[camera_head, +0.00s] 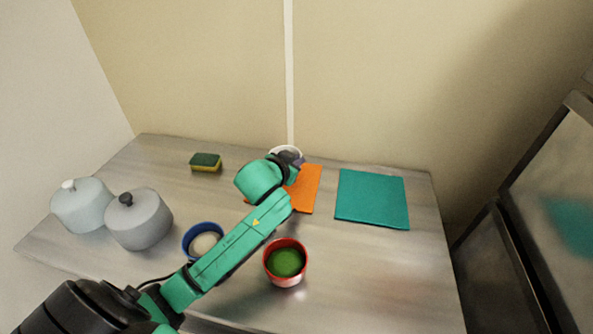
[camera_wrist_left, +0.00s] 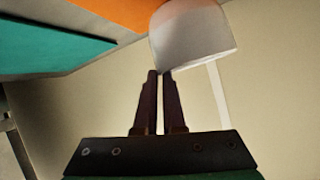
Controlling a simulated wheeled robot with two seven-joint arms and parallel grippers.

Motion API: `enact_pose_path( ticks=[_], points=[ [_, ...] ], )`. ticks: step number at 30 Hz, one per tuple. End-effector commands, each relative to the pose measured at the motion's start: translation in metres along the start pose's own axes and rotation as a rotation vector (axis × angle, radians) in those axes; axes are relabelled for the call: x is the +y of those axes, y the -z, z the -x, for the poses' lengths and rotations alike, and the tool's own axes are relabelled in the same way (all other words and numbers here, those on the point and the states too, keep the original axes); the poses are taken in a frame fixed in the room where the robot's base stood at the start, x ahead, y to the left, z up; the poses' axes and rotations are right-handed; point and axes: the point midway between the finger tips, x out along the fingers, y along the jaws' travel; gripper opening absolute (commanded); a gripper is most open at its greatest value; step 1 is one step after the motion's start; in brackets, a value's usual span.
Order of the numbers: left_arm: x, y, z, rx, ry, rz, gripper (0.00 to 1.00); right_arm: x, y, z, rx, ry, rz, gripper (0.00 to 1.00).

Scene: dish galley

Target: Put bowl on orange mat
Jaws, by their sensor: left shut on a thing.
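My left gripper (camera_head: 291,160) reaches over the back of the table and is shut on a white bowl (camera_head: 285,149). In the left wrist view the bowl (camera_wrist_left: 192,42) is at the tips of the closed fingers (camera_wrist_left: 160,74). The orange mat (camera_head: 308,190) lies flat at the back middle, partly hidden by my left arm. The mat also shows at the top of the left wrist view (camera_wrist_left: 115,12), beside the bowl. I cannot tell whether the bowl touches the mat. My right gripper is out of view.
A teal mat (camera_head: 372,199) lies right of the orange one. A red bowl (camera_head: 285,279) with a green inside and a blue bowl (camera_head: 190,240) stand near my left arm. Two lidded pots (camera_head: 140,222) (camera_head: 82,207) are at left, a sponge (camera_head: 205,162) at the back.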

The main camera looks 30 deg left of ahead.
Motion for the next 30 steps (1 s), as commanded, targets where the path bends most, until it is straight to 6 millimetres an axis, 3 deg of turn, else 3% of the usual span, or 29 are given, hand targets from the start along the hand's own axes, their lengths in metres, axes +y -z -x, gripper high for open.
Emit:
enact_pose_path(
  ticks=[4, 11, 12, 14, 24, 30],
  points=[
    [0.006, -0.025, -0.013, -0.003, 0.0, 0.001, 0.0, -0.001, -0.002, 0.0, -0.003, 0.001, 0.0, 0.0],
    [0.007, -0.029, -0.015, 0.001, 0.0, 0.0, 0.0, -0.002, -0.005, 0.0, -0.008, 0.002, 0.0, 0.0],
    [0.008, -0.031, -0.016, -0.003, -0.001, 0.001, 0.18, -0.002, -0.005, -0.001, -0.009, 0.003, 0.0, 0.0],
    [0.007, -0.031, -0.016, -0.003, -0.001, 0.001, 0.38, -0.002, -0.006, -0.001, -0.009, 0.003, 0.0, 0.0],
    [0.007, -0.03, -0.014, -0.002, -0.001, 0.001, 0.38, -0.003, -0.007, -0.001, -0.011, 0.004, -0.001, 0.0],
    [0.008, -0.031, 0.014, -0.002, -0.002, 0.0, 0.38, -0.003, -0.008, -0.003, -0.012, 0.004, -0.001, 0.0]
  ],
)
